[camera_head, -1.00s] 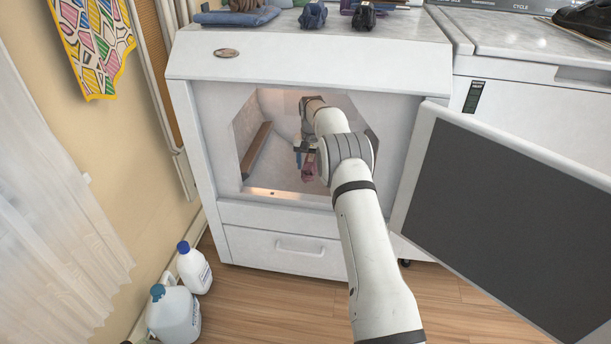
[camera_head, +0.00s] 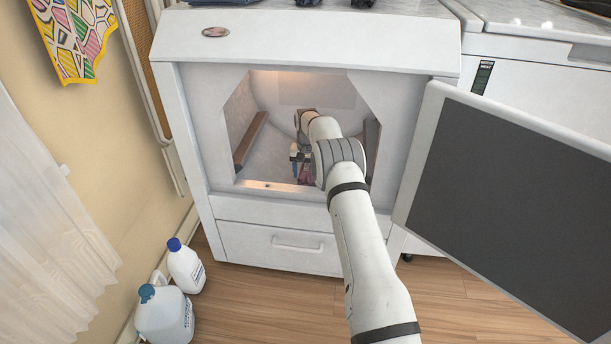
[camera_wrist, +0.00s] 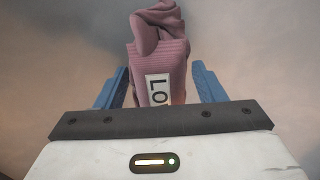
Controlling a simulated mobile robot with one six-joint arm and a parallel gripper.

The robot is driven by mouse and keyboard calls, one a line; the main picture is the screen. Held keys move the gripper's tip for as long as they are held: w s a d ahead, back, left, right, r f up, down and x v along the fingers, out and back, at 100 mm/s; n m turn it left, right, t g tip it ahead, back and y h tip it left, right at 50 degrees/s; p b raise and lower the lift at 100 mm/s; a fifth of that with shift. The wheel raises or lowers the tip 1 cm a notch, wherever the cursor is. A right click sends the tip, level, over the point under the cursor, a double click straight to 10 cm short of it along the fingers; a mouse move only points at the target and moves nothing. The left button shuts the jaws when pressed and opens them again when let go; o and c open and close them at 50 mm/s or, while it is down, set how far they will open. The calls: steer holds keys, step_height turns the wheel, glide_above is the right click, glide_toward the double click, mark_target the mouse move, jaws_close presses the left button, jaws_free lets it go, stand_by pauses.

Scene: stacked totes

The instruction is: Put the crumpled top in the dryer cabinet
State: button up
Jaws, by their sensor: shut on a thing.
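The dryer cabinet (camera_head: 210,215) is white, with its door (camera_head: 520,190) swung open to the right and its inside lit. My arm reaches in through the opening. My gripper (camera_head: 299,156) is inside the cabinet, above its floor. The crumpled top (camera_wrist: 165,58) is dusty pink with a white patch of dark letters. In the wrist view it lies between the blue fingers of my gripper (camera_wrist: 162,88), which is shut on it. In the head view only a small pink part of the top (camera_head: 305,174) shows below the gripper; my arm hides some of it.
A brown rail (camera_head: 250,145) runs along the cabinet's left inner wall, with a darker one on the right. Two white jugs (camera_head: 165,315) stand on the floor at lower left. Another white machine (camera_head: 530,70) stands at right.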

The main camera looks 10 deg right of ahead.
mark_target(307, 166)
steer(key=shift+f, duration=0.45)
steer(key=o, duration=1.1)
step_height(307, 166, up, 9)
steer(key=p, duration=0.3)
steer(key=shift+f+p, duration=0.15)
steer(key=shift+p, duration=0.2)
